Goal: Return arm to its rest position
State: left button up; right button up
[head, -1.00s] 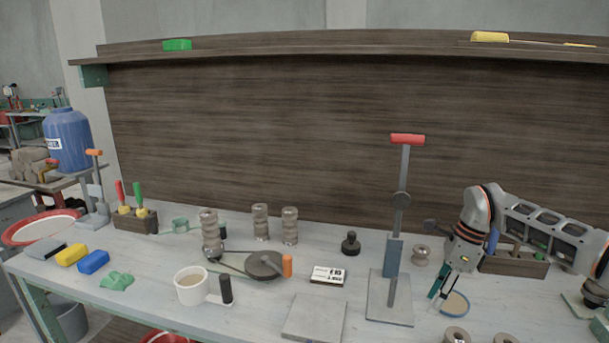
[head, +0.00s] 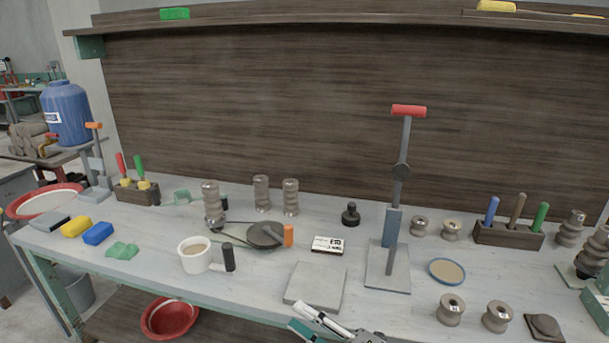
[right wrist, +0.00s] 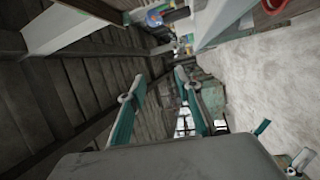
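My right gripper (head: 306,322) is at the bottom edge of the head view, in front of the bench's near edge, with only its teal and pale finger parts and a bit of the wrist showing. In the right wrist view its two teal fingers (right wrist: 160,92) stand apart with nothing between them, so it is open and empty. The rest of the right arm is out of the head view. My left arm and gripper are not in view.
The bench (head: 180,284) lies behind the gripper. Nearest are a grey square slab (head: 315,287), a mug (head: 194,255) and a red-handled stand (head: 398,225). A blue-rimmed disc (head: 447,272), spools and a tool rack (head: 508,236) are right. A red basin (head: 170,317) sits below.

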jog(key=s+d+f+m+t+h, duration=0.4)
jog(key=d+f+m+h, duration=0.7)
jog(key=m, duration=0.5)
jog(key=s+d+f+m+g+h, duration=0.3)
jog(key=s+d+f+m, duration=0.5)
jog(key=s+d+f, duration=0.3)
jog(key=s+f+g, duration=0.1)
jog(key=s+f, duration=0.1)
jog(key=s, duration=0.1)
jog(key=shift+s+f+h, duration=0.15)
jog(key=shift+s+h, duration=0.1)
jog(key=shift+h, duration=0.05)
